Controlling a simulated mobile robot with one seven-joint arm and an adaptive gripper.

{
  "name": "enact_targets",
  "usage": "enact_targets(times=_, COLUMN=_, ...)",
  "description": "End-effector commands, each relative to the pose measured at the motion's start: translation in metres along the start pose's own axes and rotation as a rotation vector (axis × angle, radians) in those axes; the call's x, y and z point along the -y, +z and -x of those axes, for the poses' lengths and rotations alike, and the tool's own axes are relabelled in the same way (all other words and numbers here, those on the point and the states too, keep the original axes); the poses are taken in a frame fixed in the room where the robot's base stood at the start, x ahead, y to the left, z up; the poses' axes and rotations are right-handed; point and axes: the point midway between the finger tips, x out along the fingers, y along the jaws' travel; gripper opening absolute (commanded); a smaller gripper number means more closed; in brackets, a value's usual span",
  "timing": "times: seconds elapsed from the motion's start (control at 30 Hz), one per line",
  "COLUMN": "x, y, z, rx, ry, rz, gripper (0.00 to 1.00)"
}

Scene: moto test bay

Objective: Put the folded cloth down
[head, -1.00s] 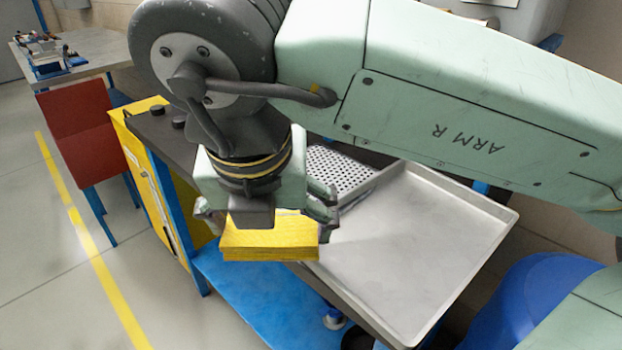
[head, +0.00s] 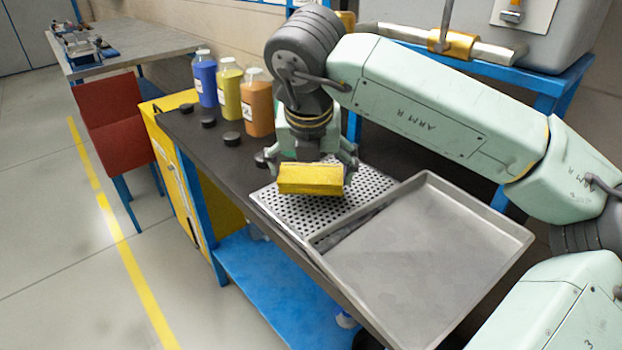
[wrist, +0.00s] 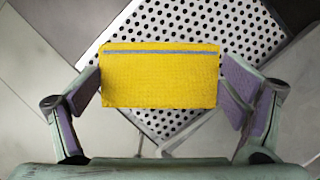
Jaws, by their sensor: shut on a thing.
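The folded cloth (head: 310,180) is yellow and block-shaped, with a grey stripe along one side in the wrist view (wrist: 160,78). My gripper (head: 308,166) is shut on it, one finger at each end; the fingers also show in the wrist view (wrist: 160,92). The cloth is over the perforated metal tray (head: 275,210), whose holes show around it in the wrist view (wrist: 225,30). I cannot tell whether the cloth touches the tray.
A plain, empty metal tray (head: 430,250) lies to the right on the dark bench (head: 215,150). Blue, yellow and orange bottles (head: 258,108) stand behind, with black caps (head: 231,139) in front of them. A red chair-like panel (head: 115,120) stands left.

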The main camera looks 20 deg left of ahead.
Motion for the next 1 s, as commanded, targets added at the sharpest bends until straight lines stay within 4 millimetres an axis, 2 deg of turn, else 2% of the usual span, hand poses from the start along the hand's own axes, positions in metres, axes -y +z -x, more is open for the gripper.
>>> enact_targets(times=0.1, x=0.0, y=-0.011, z=-0.017, rx=-0.006, ry=0.001, rz=0.004, gripper=0.63)
enact_targets(times=0.2, x=0.0, y=-0.014, z=-0.026, rx=-0.004, ry=0.002, rz=0.003, gripper=0.63)
enact_targets(times=0.67, x=0.0, y=-0.017, z=-0.033, rx=-0.003, ry=0.0, rz=0.002, gripper=0.63)
enact_targets(times=0.7, x=0.0, y=-0.017, z=-0.033, rx=-0.003, ry=0.001, rz=0.002, gripper=0.91)
enact_targets(times=0.83, x=0.0, y=-0.017, z=-0.032, rx=-0.003, ry=0.001, rz=0.002, gripper=1.0)
enact_targets(times=1.0, x=0.0, y=-0.017, z=-0.032, rx=-0.003, ry=0.001, rz=0.002, gripper=1.0)
